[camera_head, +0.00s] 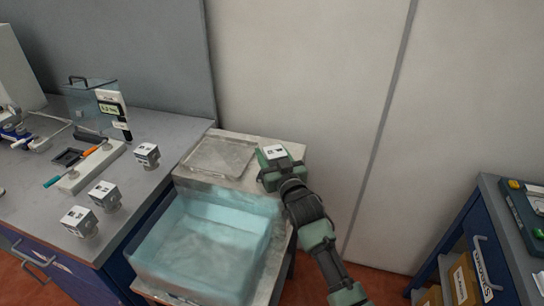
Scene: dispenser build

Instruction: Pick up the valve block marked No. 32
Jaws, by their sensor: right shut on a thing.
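My right gripper (276,172) is shut on a valve block (274,152) with a white, dark-marked label on top. It is above the back right of the small side table, beside a clear tray; I cannot tell whether the block touches the table. The number on it is too small to read. Three other grey valve blocks with labels stand on the left bench: one (147,155) near the bench's right edge, one (105,195) in front of it, and one (80,221) nearest the front. Their numbers are unreadable. My left gripper is not in view.
A clear bin of bluish liquid (205,240) takes up the front of the side table, with a shallow clear tray (222,156) behind. The left bench (170,130) holds tools and a clear box (93,95). A blue cabinet (500,265) stands at right.

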